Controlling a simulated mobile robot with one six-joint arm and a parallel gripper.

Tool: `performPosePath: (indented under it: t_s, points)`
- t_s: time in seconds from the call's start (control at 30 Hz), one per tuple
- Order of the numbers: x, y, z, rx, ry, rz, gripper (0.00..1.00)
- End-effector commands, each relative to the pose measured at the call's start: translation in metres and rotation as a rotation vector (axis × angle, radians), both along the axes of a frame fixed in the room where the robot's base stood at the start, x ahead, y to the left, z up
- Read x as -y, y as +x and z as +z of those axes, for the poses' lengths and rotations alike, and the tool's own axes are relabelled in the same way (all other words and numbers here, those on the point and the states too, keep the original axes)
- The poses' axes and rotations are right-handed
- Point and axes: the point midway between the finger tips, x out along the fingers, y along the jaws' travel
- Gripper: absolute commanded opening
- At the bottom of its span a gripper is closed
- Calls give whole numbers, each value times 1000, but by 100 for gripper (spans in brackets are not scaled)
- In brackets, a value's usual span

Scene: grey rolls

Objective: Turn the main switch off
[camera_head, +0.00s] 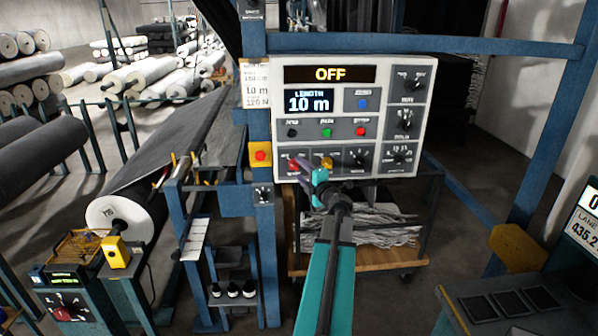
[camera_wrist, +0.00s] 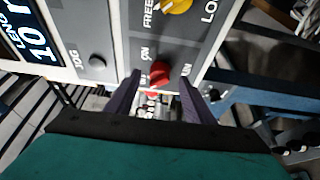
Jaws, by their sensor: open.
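The control panel (camera_head: 350,118) is a white-framed box whose top display (camera_head: 330,74) reads OFF. A red rotary knob (camera_head: 294,163), which looks like the main switch, sits at the panel's lower left. In the wrist view the red knob (camera_wrist: 160,73) shows between my fingers, with a partly readable label beside it. My gripper (camera_head: 308,178) is open, its dark fingers on either side of the red knob in the wrist view. I cannot tell whether they touch it. The arm partly covers the panel's lower edge in the head view.
A yellow knob (camera_head: 327,163) marked FREE and LOCK is just right of the red one. Push buttons and black dials fill the panel. A red button on a yellow box (camera_head: 260,154) is at its left. A blue frame post (camera_head: 257,60) stands beside it.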

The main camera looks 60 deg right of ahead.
Motion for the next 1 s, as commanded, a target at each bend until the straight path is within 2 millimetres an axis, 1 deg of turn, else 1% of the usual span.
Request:
performPosePath:
  t_s: [0.03,0.7,0.9,1.0]
  points:
    - [-5,-6,-1,-1,-1,-1,48]
    - [-46,-73,0,0,-2,-3,48]
    - [-56,-90,0,1,-1,-3,48]
    - [-58,-94,1,0,-1,-3,48]
